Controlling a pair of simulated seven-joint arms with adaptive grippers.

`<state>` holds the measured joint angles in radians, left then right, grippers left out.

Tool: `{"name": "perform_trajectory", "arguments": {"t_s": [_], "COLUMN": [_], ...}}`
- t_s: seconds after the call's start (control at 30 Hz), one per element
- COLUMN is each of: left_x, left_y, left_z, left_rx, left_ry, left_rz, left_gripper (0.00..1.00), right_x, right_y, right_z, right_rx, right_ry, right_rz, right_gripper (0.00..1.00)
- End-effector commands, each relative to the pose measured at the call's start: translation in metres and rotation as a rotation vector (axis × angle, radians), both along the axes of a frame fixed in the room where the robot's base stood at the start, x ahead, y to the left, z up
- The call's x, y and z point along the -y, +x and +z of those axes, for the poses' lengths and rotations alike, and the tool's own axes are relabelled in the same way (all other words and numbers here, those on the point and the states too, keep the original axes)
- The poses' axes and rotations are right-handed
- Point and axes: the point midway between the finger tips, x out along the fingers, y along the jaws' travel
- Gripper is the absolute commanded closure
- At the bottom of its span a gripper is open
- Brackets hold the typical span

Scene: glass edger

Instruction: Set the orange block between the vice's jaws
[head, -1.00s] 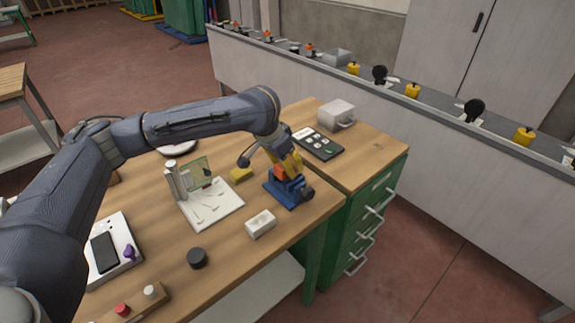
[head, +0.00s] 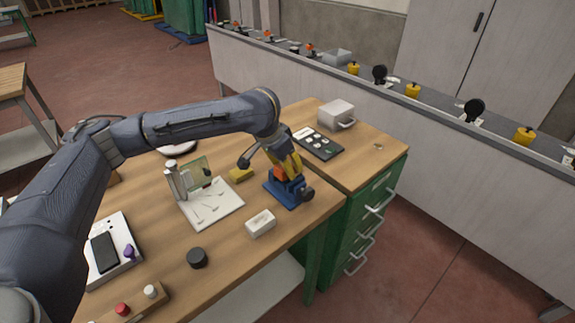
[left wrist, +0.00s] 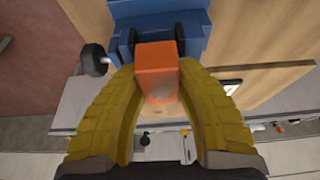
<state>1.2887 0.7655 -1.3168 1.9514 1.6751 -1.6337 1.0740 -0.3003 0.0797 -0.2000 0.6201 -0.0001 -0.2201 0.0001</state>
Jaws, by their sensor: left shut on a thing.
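The orange block (left wrist: 157,72) is held between the yellow fingers of my left gripper (left wrist: 160,85) in the left wrist view. In the head view the orange block (head: 279,172) shows at the blue vice (head: 285,194), below my left gripper (head: 286,166). The blue vice (left wrist: 160,22) lies just past the block in the left wrist view, with its dark jaws on either side of the block's far end. How deep the block sits between the jaws cannot be told. My right gripper is not in view.
Near the vice are a white block with a recess (head: 261,224), a yellow block (head: 241,174) and a white plate with a clear upright panel (head: 214,205). The table's front edge is close to the vice.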

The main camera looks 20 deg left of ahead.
Motion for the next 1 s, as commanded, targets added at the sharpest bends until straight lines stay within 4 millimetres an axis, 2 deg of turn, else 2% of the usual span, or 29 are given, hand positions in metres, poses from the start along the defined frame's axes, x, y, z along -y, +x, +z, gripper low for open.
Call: {"name": "perform_trajectory", "arguments": {"t_s": [0.6,1.0], "left_x": [0.0,-0.001], "left_y": [0.0,-0.005], "left_z": [-0.012,-0.01], "left_rx": [-0.001,-0.009], "left_ry": [-0.001,0.002], "left_rz": [0.0,0.036], "left_gripper": [0.96,0.96], "right_x": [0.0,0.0], "right_y": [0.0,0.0], "right_z": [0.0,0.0], "right_rx": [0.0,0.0], "right_ry": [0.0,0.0], "right_rz": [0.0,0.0], "right_gripper": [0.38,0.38]}}
